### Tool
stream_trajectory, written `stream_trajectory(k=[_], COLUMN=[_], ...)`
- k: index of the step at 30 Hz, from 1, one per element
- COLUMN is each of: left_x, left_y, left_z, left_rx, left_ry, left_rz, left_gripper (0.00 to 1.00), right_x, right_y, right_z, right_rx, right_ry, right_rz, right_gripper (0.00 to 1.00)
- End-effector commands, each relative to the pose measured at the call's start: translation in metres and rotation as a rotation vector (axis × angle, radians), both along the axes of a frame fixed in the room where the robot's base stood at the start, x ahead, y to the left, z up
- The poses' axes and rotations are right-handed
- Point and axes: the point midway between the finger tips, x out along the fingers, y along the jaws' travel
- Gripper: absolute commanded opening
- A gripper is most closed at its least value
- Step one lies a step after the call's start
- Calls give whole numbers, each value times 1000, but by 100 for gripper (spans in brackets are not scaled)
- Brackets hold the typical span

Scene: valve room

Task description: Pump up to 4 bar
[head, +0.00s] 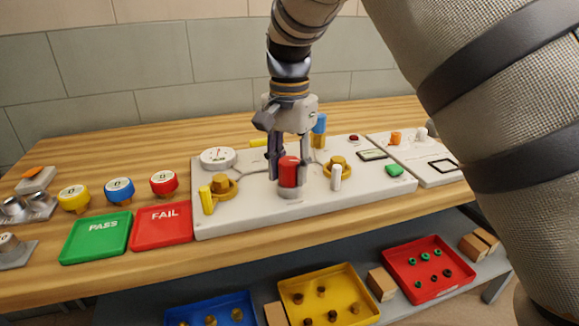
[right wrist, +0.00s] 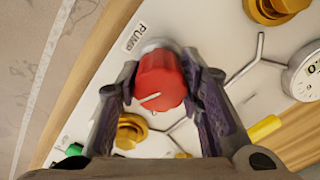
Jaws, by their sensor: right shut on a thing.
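The red pump knob (head: 289,172) stands upright on the white panel (head: 240,212). It also shows in the right wrist view (right wrist: 165,75), with a white line on its top and a PUMP label (right wrist: 139,36) beside it. My right gripper (head: 290,178) comes down from above and is shut on the red knob, with one finger on each side. The round gauge (head: 217,156) is at the panel's left; its small needle is too fine to read here. It is partly seen in the right wrist view (right wrist: 308,72). My left gripper is not in view.
Brass valves (head: 222,186) and (head: 338,165), a white peg (head: 336,178), a blue-topped post (head: 319,130) and a green button (head: 395,170) stand near the knob. Green PASS (head: 95,238) and red FAIL (head: 162,226) trays lie left. Bins sit on a lower shelf.

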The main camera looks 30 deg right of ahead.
Motion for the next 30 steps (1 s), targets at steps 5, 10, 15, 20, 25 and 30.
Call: stream_trajectory(k=[5, 10, 15, 20, 25, 30], left_x=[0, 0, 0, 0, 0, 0], left_y=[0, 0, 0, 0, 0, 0], left_z=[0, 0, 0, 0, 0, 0], left_rx=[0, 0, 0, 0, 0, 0], left_ry=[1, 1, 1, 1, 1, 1], left_rz=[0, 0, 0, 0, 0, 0], left_gripper=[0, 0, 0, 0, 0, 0], right_x=[0, 0, 0, 0, 0, 0], right_y=[0, 0, 0, 0, 0, 0], right_z=[-1, -1, -1, -1, -1, -1], right_rx=[0, 0, 0, 0, 0, 0], right_ry=[1, 1, 1, 1, 1, 1], right_rz=[-65, -99, -109, -109, -108, -108], right_gripper=[6, 6, 6, 6, 39, 55])
